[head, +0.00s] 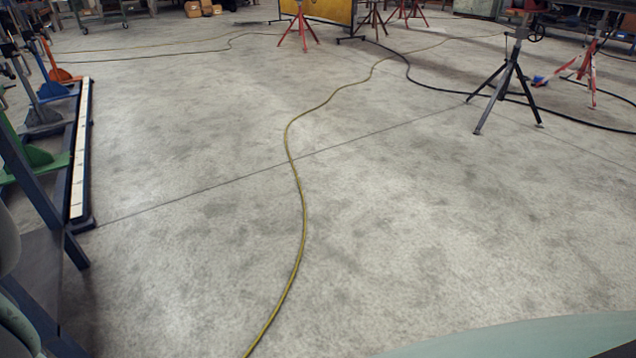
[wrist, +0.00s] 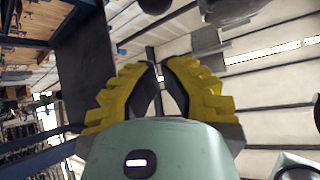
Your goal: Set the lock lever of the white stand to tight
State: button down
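I cannot make out the white stand or its lock lever in either view. My gripper (wrist: 159,66) shows in the wrist view, with two yellow ribbed fingers and dark inner pads. Its fingertips are close together with a narrow gap between them. No held object shows between the fingers. I cannot tell whether they are open or shut. My gripper is not seen in the head view.
Several coloured stands, one green-footed (head: 38,160), crowd the left edge beside a long white-topped rail (head: 80,150). A black tripod stand (head: 508,75) and red stands (head: 300,25) are farther back.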

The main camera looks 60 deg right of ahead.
jog(key=v, duration=0.3)
jog(key=shift+w+d+r, duration=0.1)
jog(key=shift+w+d, duration=0.1)
jog(key=shift+d, duration=0.1)
dwell(0.3)
